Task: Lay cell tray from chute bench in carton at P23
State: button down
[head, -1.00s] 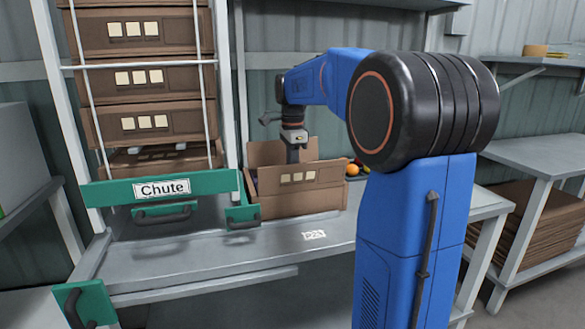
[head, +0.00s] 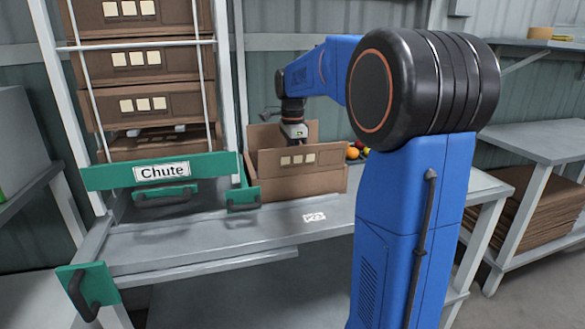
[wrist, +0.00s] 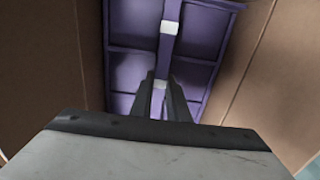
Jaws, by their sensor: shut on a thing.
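The carton (head: 300,182) is open and stands on the bench behind the P23 label (head: 314,217). My gripper (head: 298,143) points down into it, and the front wall hides its fingertips in the head view. In the wrist view, the purple cell tray (wrist: 190,72) lies between the brown carton walls (wrist: 50,75). My gripper (wrist: 160,88) is shut on the tray's central rib, which has pale patches. The tray appears inside the carton; whether it touches the carton floor cannot be told.
The green Chute bar (head: 160,172) and stacked cartons (head: 145,108) stand left of the carton. Tomatoes or similar fruit (head: 354,152) sit behind it to the right. Flat cardboard (head: 525,220) lies under the right table.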

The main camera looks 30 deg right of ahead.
jog(key=shift+f, duration=0.6)
dwell(0.7)
jog(key=c, duration=1.6)
grip_release()
jog(key=c, duration=0.3)
jog(key=shift+c, duration=0.2)
jog(key=shift+r, duration=4.2)
